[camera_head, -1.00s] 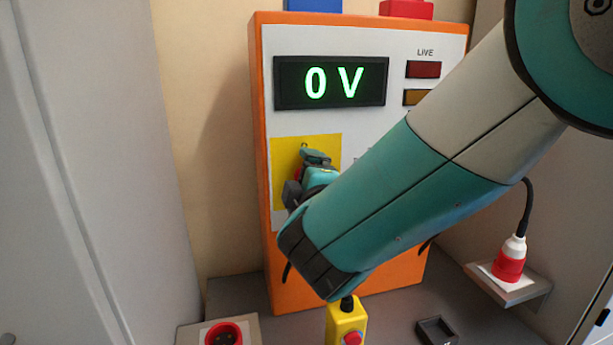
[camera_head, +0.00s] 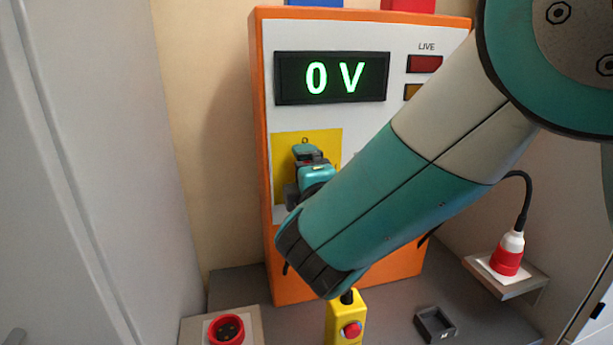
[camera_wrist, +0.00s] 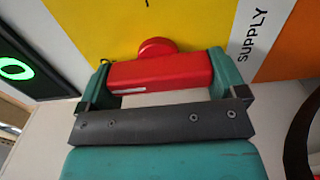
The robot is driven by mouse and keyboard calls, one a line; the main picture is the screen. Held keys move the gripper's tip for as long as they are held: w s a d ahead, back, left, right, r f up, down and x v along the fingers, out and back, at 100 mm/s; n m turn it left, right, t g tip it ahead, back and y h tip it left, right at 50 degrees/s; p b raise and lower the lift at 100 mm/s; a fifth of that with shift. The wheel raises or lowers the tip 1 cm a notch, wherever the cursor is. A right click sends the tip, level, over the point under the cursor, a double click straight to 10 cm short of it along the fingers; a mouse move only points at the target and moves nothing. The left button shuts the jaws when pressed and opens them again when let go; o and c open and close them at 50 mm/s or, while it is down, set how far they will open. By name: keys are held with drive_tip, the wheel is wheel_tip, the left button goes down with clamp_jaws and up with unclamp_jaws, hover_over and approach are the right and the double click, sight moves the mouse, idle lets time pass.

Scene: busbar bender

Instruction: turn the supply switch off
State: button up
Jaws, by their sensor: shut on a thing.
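The supply switch is a red bar handle (camera_wrist: 160,74) with a round red hub on a yellow plate (camera_head: 285,150). In the wrist view my gripper (camera_wrist: 163,76) is shut on the handle, one finger at each end. The handle lies along the line from the display side to the SUPPLY label (camera_wrist: 253,35), so about upright on the panel. Its white-marked end is toward the display and the 0 mark (camera_head: 305,140). In the head view my gripper (camera_head: 312,160) hides most of the handle.
The display (camera_head: 332,78) reads 0 V in green. The red LIVE lamp (camera_head: 424,64) looks dark. Below stand a yellow box with a red button (camera_head: 346,318), a red socket (camera_head: 226,330), a small black tray (camera_head: 435,324) and a red plug (camera_head: 508,255) at right.

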drive_tip(key=o, duration=0.6)
drive_tip(key=b+v, duration=0.7)
drive_tip(key=v, duration=1)
drive_tip(key=shift+s+d+r, duration=0.1)
drive_tip(key=shift+s, duration=0.15)
